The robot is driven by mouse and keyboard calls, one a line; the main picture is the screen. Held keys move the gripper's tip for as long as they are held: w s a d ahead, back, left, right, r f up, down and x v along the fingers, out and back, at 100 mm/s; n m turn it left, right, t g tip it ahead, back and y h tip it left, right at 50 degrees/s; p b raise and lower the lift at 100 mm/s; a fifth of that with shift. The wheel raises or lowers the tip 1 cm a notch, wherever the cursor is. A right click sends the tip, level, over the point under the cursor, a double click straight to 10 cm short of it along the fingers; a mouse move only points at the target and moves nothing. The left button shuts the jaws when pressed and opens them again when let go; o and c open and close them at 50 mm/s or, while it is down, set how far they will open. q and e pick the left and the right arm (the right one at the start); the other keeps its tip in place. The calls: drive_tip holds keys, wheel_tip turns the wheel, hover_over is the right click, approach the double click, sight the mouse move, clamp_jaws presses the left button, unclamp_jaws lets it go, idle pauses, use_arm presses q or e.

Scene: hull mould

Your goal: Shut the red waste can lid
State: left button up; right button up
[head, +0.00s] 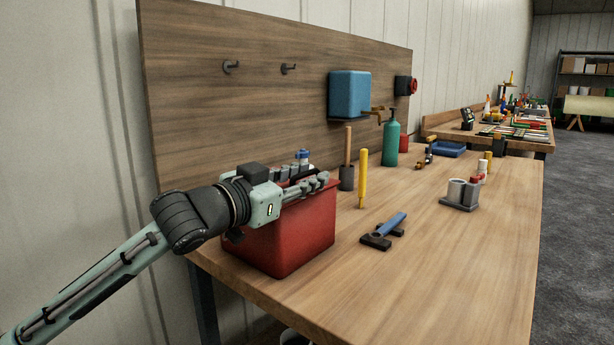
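A red open-topped bin (290,238) stands on the near left of the wooden bench, with a blue-capped item (303,155) and other things showing at its top. I cannot make out a lid on it. A smaller red can (404,143) stands farther back, just right of the green bottle; its lid is too small to make out. My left gripper (310,178) reaches in from the left over the bin's near rim. Its fingers look apart, with nothing clearly held between them. Whether it touches the rim is hidden. My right gripper is out of view.
A blue hammer (384,231) lies right of the bin. A yellow stick (363,178), a wooden-handled tool (347,160) and a green bottle (391,140) stand behind. A grey holder with cups (460,193) is at right. A blue box (349,95) hangs on the backboard. The bench front is clear.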

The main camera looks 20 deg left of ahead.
sight(291, 183)
use_arm(q)
drive_tip(key=v, duration=0.6)
drive_tip(key=shift+f, duration=0.1)
drive_tip(key=shift+s+a, duration=0.2)
drive_tip(key=shift+s, duration=0.45)
